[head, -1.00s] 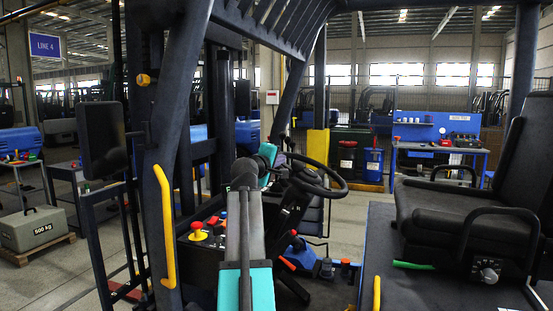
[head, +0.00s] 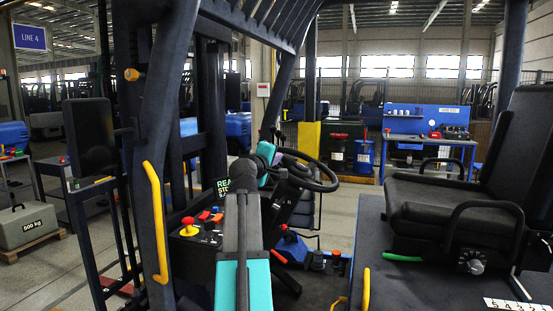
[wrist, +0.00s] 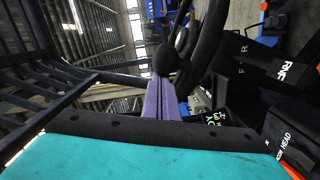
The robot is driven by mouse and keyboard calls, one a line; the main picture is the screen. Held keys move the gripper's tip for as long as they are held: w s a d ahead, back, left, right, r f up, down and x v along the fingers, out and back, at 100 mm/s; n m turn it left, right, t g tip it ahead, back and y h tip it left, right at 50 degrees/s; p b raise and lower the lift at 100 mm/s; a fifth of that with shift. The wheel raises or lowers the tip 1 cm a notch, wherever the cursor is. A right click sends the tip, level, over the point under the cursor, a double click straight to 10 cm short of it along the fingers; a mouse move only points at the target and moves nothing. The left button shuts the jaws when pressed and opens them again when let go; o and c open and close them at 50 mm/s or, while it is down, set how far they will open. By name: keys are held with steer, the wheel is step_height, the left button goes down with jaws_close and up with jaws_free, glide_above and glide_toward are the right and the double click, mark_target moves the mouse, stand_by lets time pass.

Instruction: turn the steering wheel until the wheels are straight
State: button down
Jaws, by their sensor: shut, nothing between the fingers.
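The black steering wheel (head: 332,182) stands tilted on its dark column in the middle of the head view, inside the forklift cab. Its rim also shows in the wrist view (wrist: 206,48), upper middle. A round black knob (wrist: 166,60) sits by the rim there. My gripper (wrist: 163,88) shows purple fingers, closed together and empty. Their tips are near the knob; I cannot tell whether they touch it. In the head view my arm hides most of the gripper, at the wheel's left side. The forklift's road wheels are not visible.
A small display with green and white text (head: 222,188) stands left of the wheel, partly hidden by my arm. Below it is a red-and-yellow stop button (head: 188,226). The seat (head: 450,200) is on the right. A dark post with a yellow handle (head: 156,220) stands left.

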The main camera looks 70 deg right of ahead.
steer(key=shift+s+a+f, duration=0.2)
steer(key=shift+s+f, duration=0.1)
steer(key=shift+s, duration=0.35)
steer(key=shift+s+a+f, duration=0.15)
steer(key=shift+s+f, duration=0.1)
steer(key=shift+s, duration=0.45)
steer(key=shift+s+a+f, duration=0.2)
steer(key=shift+s+f, duration=0.1)
steer(key=shift+s, duration=0.35)
steer(key=shift+w, duration=0.15)
steer(key=b, duration=0.2)
glide_toward(287, 163)
steer(key=shift+w, duration=0.55)
steer(key=shift+a+f, duration=0.15)
steer(key=shift+a, duration=0.05)
